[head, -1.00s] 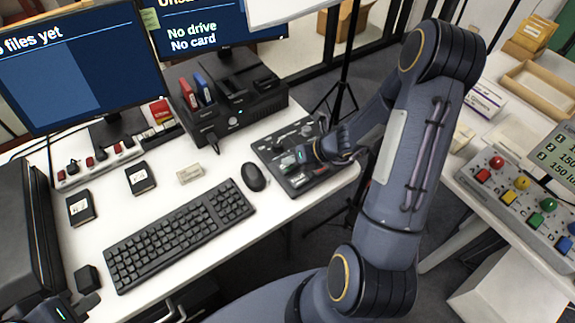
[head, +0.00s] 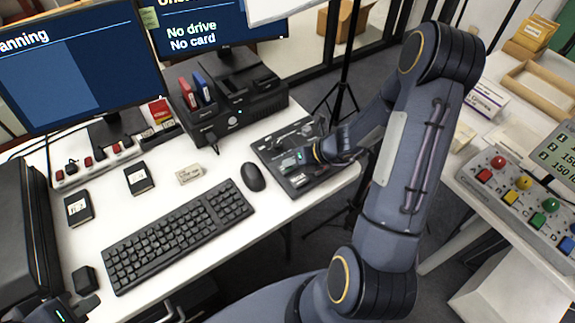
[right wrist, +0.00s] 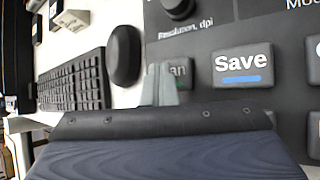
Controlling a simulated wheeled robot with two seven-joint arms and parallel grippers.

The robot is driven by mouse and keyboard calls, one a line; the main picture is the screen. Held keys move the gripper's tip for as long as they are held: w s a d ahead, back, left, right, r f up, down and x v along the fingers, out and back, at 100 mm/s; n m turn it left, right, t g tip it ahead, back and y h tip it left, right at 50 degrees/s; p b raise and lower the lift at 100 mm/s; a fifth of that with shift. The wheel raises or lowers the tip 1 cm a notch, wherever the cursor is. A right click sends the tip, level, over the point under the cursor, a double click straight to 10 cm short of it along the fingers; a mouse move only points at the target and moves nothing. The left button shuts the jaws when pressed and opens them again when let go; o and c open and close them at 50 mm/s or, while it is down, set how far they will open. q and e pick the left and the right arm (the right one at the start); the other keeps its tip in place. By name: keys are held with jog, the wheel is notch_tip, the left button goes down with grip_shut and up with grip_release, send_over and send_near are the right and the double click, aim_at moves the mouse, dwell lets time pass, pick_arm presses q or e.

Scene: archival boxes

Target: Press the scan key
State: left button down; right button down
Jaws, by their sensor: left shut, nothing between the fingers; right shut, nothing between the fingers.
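The dark control panel (head: 272,171) lies at the right end of the white desk in the head view. My right gripper (head: 301,156) is shut and empty, its fingertips down at the panel. In the right wrist view the fingertips (right wrist: 159,84) overlap the left side of a key (right wrist: 185,72) whose visible letters end in "an". Actual contact or key depth cannot be told. The Save key (right wrist: 242,65) is just right of it. The left monitor (head: 70,70) shows text ending in "anning". My left gripper (head: 62,311) is shut at the bottom left corner.
A black keyboard (head: 178,245) and mouse (head: 253,177) lie left of the panel. A black drive dock (head: 235,105) stands behind it. A side table at right holds a box with coloured buttons (head: 520,205).

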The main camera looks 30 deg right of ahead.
aim_at(291, 168)
jog(key=shift+r+p, duration=0.85)
notch_tip(291, 168, up, 5)
jog(key=p, duration=0.4)
jog(key=shift+r+p, duration=0.1)
jog(key=shift+p, duration=0.3)
dwell(0.4)
